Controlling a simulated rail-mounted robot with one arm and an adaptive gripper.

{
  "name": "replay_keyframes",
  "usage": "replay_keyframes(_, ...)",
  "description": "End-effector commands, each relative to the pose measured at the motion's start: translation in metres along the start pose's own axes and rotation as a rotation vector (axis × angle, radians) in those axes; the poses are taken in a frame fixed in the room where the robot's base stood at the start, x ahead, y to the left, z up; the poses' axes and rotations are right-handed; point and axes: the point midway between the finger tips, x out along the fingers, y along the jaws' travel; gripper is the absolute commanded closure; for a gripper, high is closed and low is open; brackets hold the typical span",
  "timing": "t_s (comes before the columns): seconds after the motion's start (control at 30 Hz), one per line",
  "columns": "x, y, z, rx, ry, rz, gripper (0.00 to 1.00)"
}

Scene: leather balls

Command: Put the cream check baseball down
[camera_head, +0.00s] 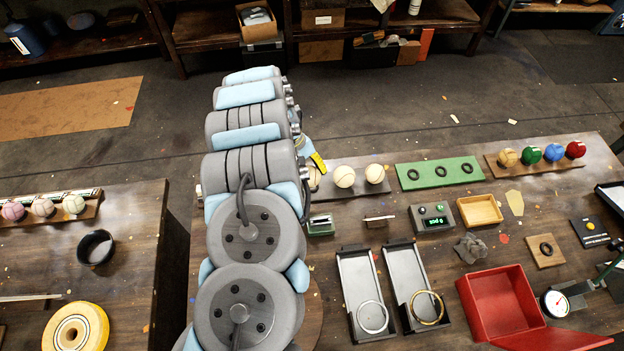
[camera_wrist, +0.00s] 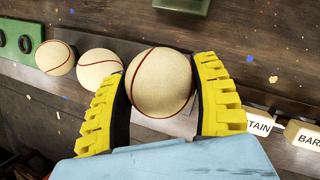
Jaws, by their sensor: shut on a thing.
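My gripper (camera_wrist: 163,68) is shut on a cream baseball (camera_wrist: 160,90) with red seams, its yellow-backed fingers on either side of it. No check pattern can be made out. In the head view, my arm hides most of my gripper; one yellow finger (camera_head: 318,162) shows. The held ball (camera_head: 314,179) shows partly beside my arm, left of the cream balls on the rack (camera_head: 359,188).
A green board (camera_head: 440,172) with black rings lies right of the rack. Farther right, a rack (camera_head: 540,167) holds several coloured balls. Black trays (camera_head: 365,290), a readout box (camera_head: 432,218) and a red box (camera_head: 497,300) stand nearer. Labelled wooden blocks (camera_wrist: 302,135) show in the wrist view.

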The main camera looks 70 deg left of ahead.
Motion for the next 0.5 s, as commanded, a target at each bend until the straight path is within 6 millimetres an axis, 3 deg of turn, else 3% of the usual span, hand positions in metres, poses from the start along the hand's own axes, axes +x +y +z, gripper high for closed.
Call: replay_keyframes(0.5, 0.021, 0.010, -0.030, -0.002, 0.004, 0.000, 0.75)
